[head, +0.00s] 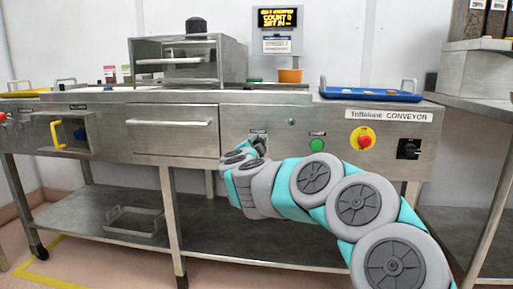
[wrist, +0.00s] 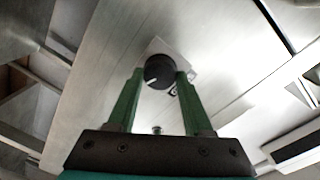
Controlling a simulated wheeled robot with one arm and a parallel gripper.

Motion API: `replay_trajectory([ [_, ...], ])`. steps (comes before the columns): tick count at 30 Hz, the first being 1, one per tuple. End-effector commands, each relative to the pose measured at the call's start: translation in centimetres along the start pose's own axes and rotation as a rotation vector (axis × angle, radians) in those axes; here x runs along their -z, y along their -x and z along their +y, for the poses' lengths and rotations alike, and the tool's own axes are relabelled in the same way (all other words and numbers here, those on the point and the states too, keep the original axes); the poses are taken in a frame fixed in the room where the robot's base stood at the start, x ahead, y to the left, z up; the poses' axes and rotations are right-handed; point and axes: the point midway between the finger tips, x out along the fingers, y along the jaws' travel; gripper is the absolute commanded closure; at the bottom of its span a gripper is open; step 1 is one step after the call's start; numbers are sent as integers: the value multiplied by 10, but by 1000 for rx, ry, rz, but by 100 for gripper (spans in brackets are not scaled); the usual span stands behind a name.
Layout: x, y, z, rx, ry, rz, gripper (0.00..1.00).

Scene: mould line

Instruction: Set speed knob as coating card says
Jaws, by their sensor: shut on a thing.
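The speed knob (wrist: 160,71) is round and black with a white pointer line. In the wrist view it sits on the steel panel between the green fingers of my gripper (wrist: 158,82), which are shut on its two sides. The pointer slants in that view; I cannot read the scale marks around it. In the head view my gripper (head: 255,147) is at the conveyor's front panel, and my arm's end mostly hides the knob. A small card (head: 277,46) is mounted under a lit display (head: 277,18) on the back wall; its text is too small to read.
The front panel also has a green button (head: 317,145), a red stop button on yellow (head: 362,139) and a black rotary switch (head: 408,149). A steel drawer (head: 155,124) lies left of my gripper. A blue tray (head: 370,94) and an orange pot (head: 290,76) stand on top.

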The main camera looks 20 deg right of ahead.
Motion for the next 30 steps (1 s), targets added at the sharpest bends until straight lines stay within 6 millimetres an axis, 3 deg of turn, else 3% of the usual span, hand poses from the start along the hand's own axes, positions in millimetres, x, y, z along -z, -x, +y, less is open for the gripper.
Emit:
replay_trajectory([
  [9,0,0,2,-3,-112,-7,100],
  [24,0,0,2,-3,-130,-8,100],
  [25,0,0,1,-3,-130,-8,48],
  [30,0,0,1,-2,-129,-8,29],
])
